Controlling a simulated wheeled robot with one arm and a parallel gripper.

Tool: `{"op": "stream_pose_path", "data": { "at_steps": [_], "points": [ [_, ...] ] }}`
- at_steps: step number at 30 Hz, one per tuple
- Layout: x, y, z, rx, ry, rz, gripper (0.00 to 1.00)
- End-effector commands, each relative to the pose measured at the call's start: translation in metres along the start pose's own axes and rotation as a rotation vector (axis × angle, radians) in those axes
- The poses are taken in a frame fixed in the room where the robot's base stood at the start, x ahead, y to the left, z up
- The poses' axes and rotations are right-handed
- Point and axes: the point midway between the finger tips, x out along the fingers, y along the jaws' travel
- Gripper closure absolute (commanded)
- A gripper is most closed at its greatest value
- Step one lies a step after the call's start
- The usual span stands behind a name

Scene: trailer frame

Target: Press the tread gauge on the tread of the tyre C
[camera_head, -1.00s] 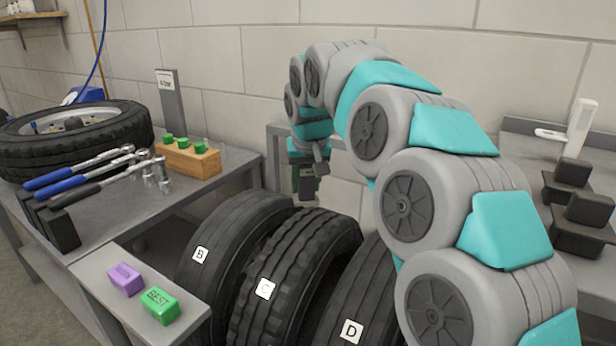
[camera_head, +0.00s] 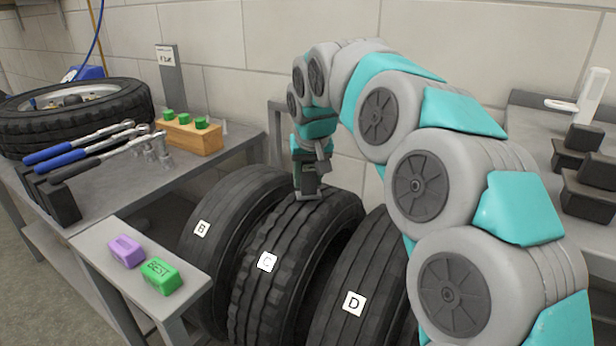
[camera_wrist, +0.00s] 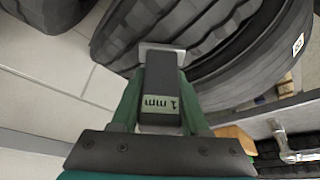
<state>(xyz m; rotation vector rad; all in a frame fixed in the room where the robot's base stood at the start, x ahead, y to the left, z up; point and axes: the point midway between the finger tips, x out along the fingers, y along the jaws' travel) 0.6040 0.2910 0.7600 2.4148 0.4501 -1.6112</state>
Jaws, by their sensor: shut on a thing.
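Tyre C (camera_head: 284,252) stands upright in the middle of a row, with a white C label on its tread. My gripper (camera_head: 308,178) is at the top rear of tyre C, pointing down. It is shut on the tread gauge (camera_head: 308,192), whose lower end is at the tread; the head view appears to show contact. In the wrist view, the dark gauge (camera_wrist: 161,88) sits between the green fingers, its pale display reading "1 mm" upside down. Its flat metal foot (camera_wrist: 160,47) lies against or just over a tyre tread; exact contact is hard to tell.
Tyre B (camera_head: 222,225) stands to the left and tyre D (camera_head: 362,275) to the right. A small stand holds a purple block (camera_head: 126,251) and a green BEST block (camera_head: 161,277). The left bench carries wrenches (camera_head: 95,153), a wooden block (camera_head: 190,136) and a lying wheel (camera_head: 75,118).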

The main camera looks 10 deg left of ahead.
Motion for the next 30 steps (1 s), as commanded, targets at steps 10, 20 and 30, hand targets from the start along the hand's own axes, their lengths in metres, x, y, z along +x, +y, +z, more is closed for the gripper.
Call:
{"op": "stream_pose_path", "data": {
  "at_steps": [10, 20, 30],
  "points": [
    [0.0012, 0.0001, 0.0005, 0.0, 0.0, 0.0, 1.0],
    [0.0054, 0.0001, 0.002, 0.0, 0.001, 0.0, 1.0],
    [0.0096, 0.0001, 0.0038, 0.0, 0.001, 0.0, 1.0]
  ]
}}
